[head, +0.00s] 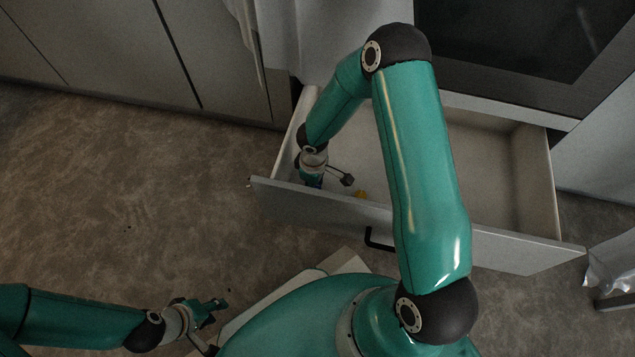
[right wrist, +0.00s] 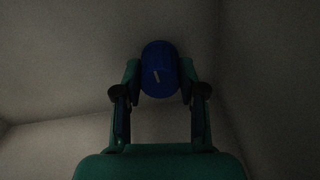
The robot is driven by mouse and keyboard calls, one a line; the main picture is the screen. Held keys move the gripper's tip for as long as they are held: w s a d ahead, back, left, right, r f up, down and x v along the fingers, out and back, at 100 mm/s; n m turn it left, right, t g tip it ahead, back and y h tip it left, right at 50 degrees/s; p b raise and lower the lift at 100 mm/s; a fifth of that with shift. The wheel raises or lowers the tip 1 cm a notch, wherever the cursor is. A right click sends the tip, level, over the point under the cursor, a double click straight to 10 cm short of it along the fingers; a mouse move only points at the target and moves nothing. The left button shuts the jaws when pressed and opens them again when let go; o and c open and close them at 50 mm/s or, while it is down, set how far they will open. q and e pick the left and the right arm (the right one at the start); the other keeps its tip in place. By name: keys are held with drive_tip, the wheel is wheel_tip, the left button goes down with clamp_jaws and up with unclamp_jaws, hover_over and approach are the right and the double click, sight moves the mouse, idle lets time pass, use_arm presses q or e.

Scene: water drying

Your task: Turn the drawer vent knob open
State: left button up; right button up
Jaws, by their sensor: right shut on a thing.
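My left gripper (head: 217,307) is open and empty above the floor at the lower left, away from the drawer.
The drawer front (head: 330,207) stands between my base and the drawer's inside, with a black handle (head: 377,240) on it. A dark oven door (head: 510,40) is above. The floor (head: 110,190) at left is clear.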

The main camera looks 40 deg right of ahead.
drive_tip(key=shift+w+a+r, duration=0.1)
drive_tip(key=shift+w, duration=0.2)
drive_tip(key=o, duration=1)
drive_tip(key=shift+o, duration=0.7)
drive_tip(key=shift+s, duration=0.15)
wheel_tip(320, 180, up, 12)
